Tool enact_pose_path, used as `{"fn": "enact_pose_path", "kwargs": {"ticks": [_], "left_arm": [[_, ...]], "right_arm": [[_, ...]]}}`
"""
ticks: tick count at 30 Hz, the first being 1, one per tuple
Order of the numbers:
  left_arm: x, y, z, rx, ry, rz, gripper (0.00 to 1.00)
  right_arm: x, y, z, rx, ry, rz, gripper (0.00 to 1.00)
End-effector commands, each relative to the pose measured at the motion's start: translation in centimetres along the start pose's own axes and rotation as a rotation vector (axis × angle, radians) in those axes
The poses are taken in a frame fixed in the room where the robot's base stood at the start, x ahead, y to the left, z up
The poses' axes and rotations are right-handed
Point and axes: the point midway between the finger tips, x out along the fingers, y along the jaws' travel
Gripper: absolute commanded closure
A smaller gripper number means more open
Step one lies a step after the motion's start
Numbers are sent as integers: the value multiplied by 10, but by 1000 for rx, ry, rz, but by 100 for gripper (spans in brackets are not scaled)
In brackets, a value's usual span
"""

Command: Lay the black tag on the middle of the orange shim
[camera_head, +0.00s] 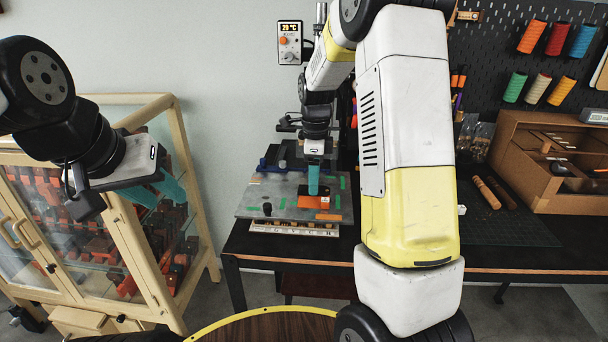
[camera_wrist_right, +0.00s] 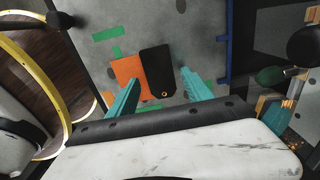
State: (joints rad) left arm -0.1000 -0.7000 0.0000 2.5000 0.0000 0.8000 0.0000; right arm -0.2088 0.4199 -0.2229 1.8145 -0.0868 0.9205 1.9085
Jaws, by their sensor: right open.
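The orange shim (camera_head: 310,203) lies on the grey plate; it also shows in the right wrist view (camera_wrist_right: 126,74). The black tag (camera_wrist_right: 157,70) lies along the shim's right side in that view, with orange bare on its left and grey plate along its right edge. I cannot tell how much shim is under it. In the head view the tag (camera_head: 324,190) is partly hidden by my right gripper (camera_head: 313,190).
The grey plate (camera_head: 245,209) carries green and orange patches, a black knob (camera_head: 267,209) and a blue part at the back. The stamping press stands behind it. A glass cabinet (camera_head: 150,280) is at left. A wooden organiser (camera_head: 540,190) is at right.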

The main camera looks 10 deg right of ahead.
Motion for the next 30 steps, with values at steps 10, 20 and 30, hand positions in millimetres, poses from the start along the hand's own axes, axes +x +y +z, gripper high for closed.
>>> {"fn": "enact_pose_path", "kwargs": {"ticks": [10,20,30], "left_arm": [[0,0,0,0,0,0,64],[0,0,0,0,0,0,64],[0,0,0,0,0,0,64]], "right_arm": [[-36,0,0,0,-1,-2,41],[-57,0,0,0,0,-1,41],[-64,6,-2,-43,-14,-10,41]]}}
